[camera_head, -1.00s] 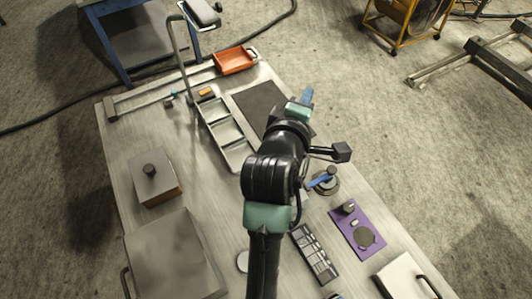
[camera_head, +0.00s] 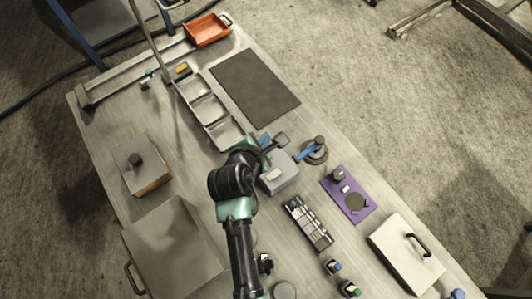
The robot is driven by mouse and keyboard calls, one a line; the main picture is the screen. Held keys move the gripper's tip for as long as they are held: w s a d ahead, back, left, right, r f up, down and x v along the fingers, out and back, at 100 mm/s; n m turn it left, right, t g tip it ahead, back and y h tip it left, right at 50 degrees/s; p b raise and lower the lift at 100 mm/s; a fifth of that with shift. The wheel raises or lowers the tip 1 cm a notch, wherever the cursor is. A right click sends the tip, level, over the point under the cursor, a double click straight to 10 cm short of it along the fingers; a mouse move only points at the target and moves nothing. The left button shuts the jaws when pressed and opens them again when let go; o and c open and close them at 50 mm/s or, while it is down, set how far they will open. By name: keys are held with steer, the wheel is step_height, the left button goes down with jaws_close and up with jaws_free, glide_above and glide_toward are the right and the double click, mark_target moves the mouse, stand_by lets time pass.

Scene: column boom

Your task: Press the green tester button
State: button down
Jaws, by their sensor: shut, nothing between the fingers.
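I cannot make out a green tester button in this view. A grey box (camera_head: 284,183) with a small pale patch on top stands on the bench just right of my arm; whether it is the tester is unclear. My gripper (camera_head: 264,139) is beyond the wrist, at the far side of this box and near the lower end of the compartment tray. It is shut and empty, with only a bit of blue showing at its tip. My wrist hides part of the box's left side. I cannot tell whether the gripper touches anything.
A dark mat (camera_head: 256,87), a compartment tray (camera_head: 208,108) and an orange tray (camera_head: 208,31) lie beyond. A round fixture with a blue handle (camera_head: 307,152), a purple plate (camera_head: 364,214) and a white handled case (camera_head: 398,257) are right. Small green-topped (camera_head: 351,289) and blue-topped (camera_head: 334,267) items stand near.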

steer(key=shift+f+b, duration=4)
steer(key=shift+b, duration=0.2)
steer(key=shift+f, duration=0.4)
steer(key=shift+f, duration=0.15)
steer(key=shift+f, duration=0.25)
steer(key=shift+f+b, duration=0.3)
steer(key=shift+f, duration=0.2)
steer(key=shift+r, duration=0.2)
steer(key=shift+r+p, duration=0.75)
steer(key=shift+p, duration=0.35)
